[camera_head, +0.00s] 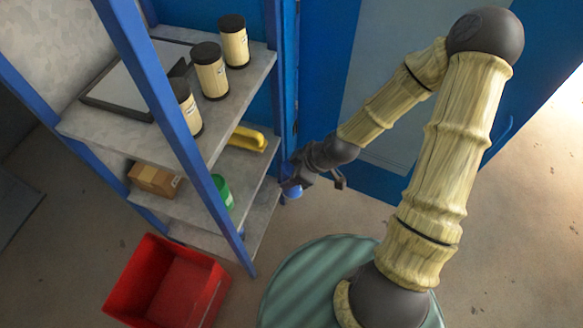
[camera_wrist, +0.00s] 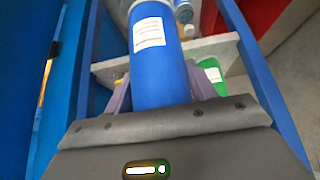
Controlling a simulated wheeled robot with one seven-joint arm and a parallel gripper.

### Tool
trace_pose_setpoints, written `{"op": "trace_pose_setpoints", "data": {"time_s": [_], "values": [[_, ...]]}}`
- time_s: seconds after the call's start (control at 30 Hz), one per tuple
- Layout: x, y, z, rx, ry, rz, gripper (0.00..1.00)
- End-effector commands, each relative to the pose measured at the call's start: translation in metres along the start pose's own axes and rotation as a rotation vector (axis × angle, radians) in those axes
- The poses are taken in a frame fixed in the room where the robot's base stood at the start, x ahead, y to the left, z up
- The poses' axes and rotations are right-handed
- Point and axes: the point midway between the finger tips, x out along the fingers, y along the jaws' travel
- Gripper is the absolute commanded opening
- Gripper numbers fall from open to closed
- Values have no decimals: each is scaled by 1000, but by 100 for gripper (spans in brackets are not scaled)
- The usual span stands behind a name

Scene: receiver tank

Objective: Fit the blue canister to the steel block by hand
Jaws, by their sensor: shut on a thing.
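The blue canister (camera_wrist: 160,75) stands large in the wrist view, with a white label on its side. My gripper (camera_wrist: 158,95) is shut on it, with a finger on each side. In the head view my gripper (camera_head: 296,180) is at the right edge of the shelf rack, and a small blue part of the canister (camera_head: 292,191) shows below it. A second blue thing with a pale label (camera_wrist: 183,11) shows beyond the canister in the wrist view; I cannot tell what it is. I cannot make out the steel block in either view.
The blue-framed rack's top shelf (camera_head: 235,115) bears three cream canisters (camera_head: 210,72) with dark caps and a flat grey slab (camera_head: 115,88). Lower are a yellow thing (camera_head: 248,138), a green can (camera_head: 222,192) and a cardboard box (camera_head: 155,179). A red crate (camera_head: 165,285) stands on the floor.

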Motion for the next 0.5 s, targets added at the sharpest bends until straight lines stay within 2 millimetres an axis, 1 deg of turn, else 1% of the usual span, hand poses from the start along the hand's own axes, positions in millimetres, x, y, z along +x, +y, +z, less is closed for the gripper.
{"op": "trace_pose_setpoints", "data": {"time_s": [0.13, 0.23, 0.37, 0.5], "values": [[-6, 3, -4, 19, 1, 13, 19], [-16, 9, -9, 61, 0, 41, 19], [-35, 22, -17, 156, 0, 102, 19], [-58, 40, -25, 287, 0, 184, 19]]}}
